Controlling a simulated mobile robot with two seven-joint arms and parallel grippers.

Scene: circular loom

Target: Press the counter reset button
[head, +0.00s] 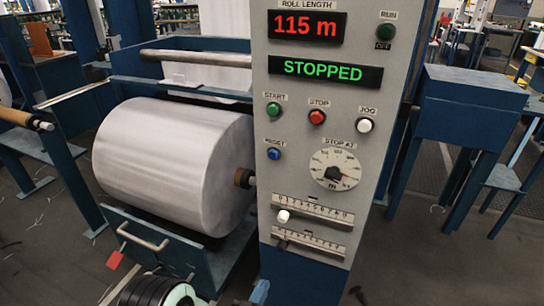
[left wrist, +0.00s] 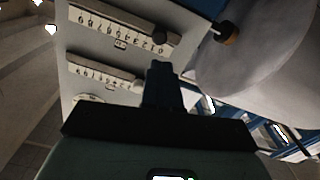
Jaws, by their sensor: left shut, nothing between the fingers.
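The counter reset button is the blue button (head: 274,154) under a RESET label, at the left of the grey control panel (head: 290,200) in the head view. It is below the green START button (head: 273,110). Nothing covers it there. My left gripper (left wrist: 163,72) is shut and empty in the left wrist view, its fingers in front of the panel's edge near the sliders. That view shows the panel upside down, and the reset button is not visible in it. In the head view, part of my left arm shows low at the bottom edge, below the button. My right gripper is not in view.
The red STOP button (head: 317,117), white JOG button (head: 365,125), dial (head: 336,170) and two sliders share the panel. The displays read 115 m (head: 305,26) and STOPPED (head: 325,70). A large white roll (head: 175,165) stands close left of the panel, above a handled blue plate (head: 165,245).

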